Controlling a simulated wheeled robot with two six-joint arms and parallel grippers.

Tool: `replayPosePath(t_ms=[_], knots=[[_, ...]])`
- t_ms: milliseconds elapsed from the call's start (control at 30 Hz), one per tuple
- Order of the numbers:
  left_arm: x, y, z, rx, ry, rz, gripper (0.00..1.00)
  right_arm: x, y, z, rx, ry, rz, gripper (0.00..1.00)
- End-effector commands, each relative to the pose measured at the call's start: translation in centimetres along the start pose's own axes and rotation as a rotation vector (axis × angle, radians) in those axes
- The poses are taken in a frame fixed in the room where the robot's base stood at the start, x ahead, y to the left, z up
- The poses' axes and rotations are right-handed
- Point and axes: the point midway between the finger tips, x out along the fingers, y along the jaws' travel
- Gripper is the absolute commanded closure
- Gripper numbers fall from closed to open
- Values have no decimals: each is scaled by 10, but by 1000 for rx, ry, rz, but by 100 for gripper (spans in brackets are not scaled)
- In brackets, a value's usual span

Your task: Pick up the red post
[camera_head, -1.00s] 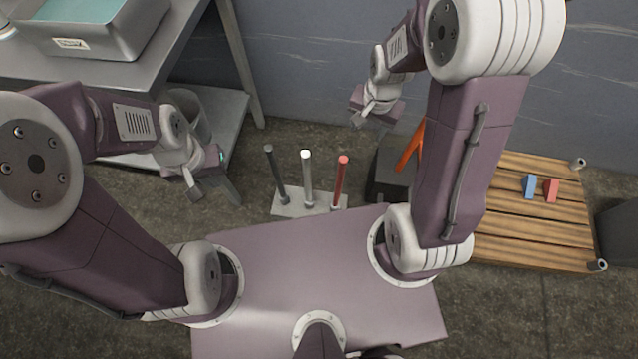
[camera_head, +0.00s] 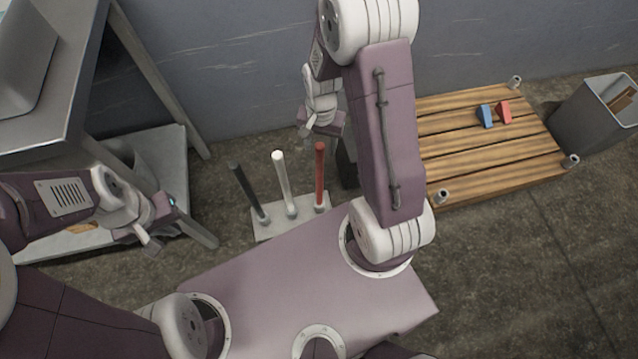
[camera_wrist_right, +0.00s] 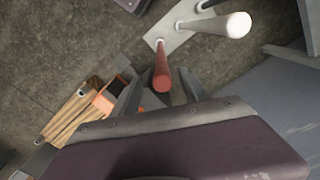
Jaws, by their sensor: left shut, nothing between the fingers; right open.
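The red post (camera_head: 320,178) stands upright at the right end of a light base plate (camera_head: 272,230). A white post (camera_head: 285,185) and a dark grey post (camera_head: 249,192) stand beside it. My right gripper (camera_head: 306,131) is open, close to the red post's top in the head view. In the right wrist view the red post (camera_wrist_right: 162,68) shows between the open fingers (camera_wrist_right: 160,93); I cannot tell how deep it sits between them. My left gripper (camera_head: 150,243) is shut and empty, left of the posts.
A wooden slatted pallet (camera_head: 480,152) at the right holds a blue block (camera_head: 485,116) and a red block (camera_head: 504,112). A grey bin (camera_head: 590,115) stands beyond it. A metal table (camera_head: 60,95) is at the left. A grey wall (camera_head: 240,60) closes the back.

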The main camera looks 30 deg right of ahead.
Motion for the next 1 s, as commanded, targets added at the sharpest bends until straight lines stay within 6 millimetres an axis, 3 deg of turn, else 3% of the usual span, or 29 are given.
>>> replayPosePath(t_ms=[133, 367, 600, 833, 867, 1000], knots=[[18, 0, 2, 0, 0, 0, 100, 30, 0, 1, 0, -3, 2, 48], [22, 0, 2, 0, 0, 0, 100, 40, -1, 0, 0, -1, 1, 48], [48, -1, 5, 0, 0, 0, 100, 84, -3, 0, 0, -3, 2, 48], [47, -1, 5, 0, 0, 0, 100, 85, -3, -1, 0, -1, 0, 48], [47, -1, 5, 0, 0, 0, 100, 85, -3, -1, 0, -1, 0, 53], [46, -1, 5, 0, 0, 0, 100, 85, -3, -1, 0, -1, 1, 92]])
